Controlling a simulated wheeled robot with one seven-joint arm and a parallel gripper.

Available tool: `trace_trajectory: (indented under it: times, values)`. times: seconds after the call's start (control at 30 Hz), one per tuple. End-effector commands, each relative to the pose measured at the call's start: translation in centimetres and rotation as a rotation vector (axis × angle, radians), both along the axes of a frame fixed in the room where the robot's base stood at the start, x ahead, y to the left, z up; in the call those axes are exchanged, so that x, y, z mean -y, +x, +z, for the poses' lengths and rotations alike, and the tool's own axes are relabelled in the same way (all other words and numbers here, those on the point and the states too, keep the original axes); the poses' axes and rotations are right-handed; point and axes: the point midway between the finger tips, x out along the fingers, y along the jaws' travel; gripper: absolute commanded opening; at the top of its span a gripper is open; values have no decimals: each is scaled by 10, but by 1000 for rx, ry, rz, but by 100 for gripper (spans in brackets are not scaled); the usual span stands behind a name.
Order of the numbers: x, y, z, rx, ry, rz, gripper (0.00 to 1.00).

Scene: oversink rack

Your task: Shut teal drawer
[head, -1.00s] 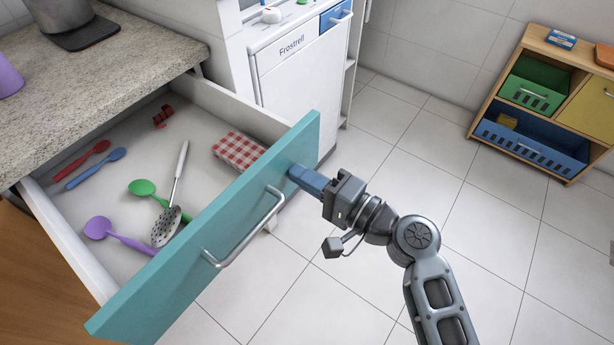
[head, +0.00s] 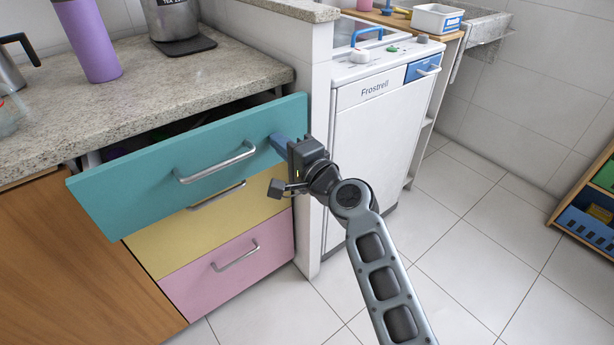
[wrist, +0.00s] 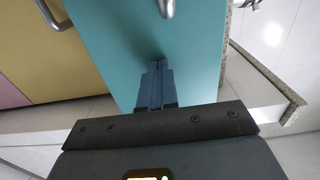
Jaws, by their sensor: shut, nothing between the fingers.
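The teal drawer (head: 190,165) is the top drawer under the stone counter. It is still partly out, with a dark gap between its front and the counter edge. A few dim shapes show in that gap. Its metal handle (head: 215,165) is on the front. My gripper (head: 279,143) is shut and empty, with its blue fingertips against the teal front, right of the handle. In the wrist view the closed fingers (wrist: 156,75) meet the teal front (wrist: 115,50), and part of the handle (wrist: 167,8) shows at the top.
A yellow drawer (head: 170,243) and a pink drawer (head: 205,280) below look closed. A white Frostrell appliance (head: 370,140) stands to the right, past a white panel. A purple bottle (head: 90,40) stands on the counter (head: 240,70). The tiled floor (head: 470,260) is clear.

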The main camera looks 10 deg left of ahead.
Motion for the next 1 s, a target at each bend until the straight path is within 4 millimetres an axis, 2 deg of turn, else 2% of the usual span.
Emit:
trace_trajectory:
  times: [0.03, 0.13, 0.4, 0.63, 1.0]
  values:
    - [-11, 8, -5, 3, 1, 2, 0]
    - [-28, 23, -5, 3, 0, 2, 0]
    - [-57, 49, -3, 1, -1, 0, 0]
    - [-67, 57, -1, 0, 0, 0, 0]
    - [-69, 59, 2, 2, 2, -2, 0]
